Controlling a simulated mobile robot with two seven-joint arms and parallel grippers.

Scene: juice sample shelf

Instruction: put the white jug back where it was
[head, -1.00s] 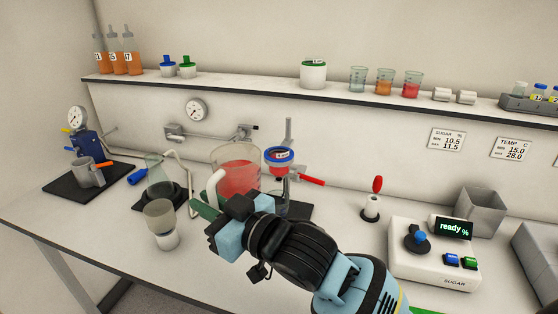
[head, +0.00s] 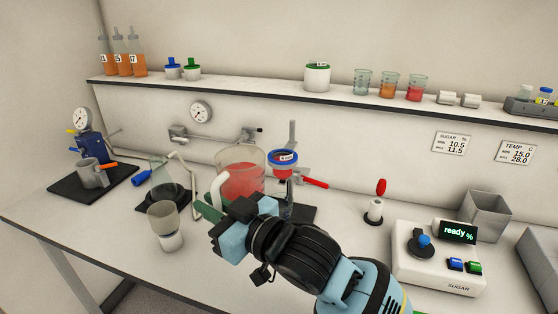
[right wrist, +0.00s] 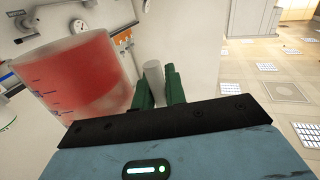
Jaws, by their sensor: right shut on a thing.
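The white jug (head: 239,178) is a translucent vessel with a pale handle, holding red juice. It is behind my right gripper (head: 212,208) in the middle of the head view. In the right wrist view the jug (right wrist: 75,72) fills the left side. There the green fingers of my right gripper (right wrist: 158,88) are shut on the jug's handle (right wrist: 153,76). The jug's base is hidden behind the gripper in the head view, so I cannot tell whether it touches the bench. My left gripper is not in view.
A blue-rimmed funnel on a stand (head: 284,158) is close at the jug's right. A conical flask (head: 162,178) and a beaker-topped cup (head: 165,225) stand at its left. The shelf (head: 230,90) has clear room between the green-lidded caps and the green-rimmed tub (head: 317,78).

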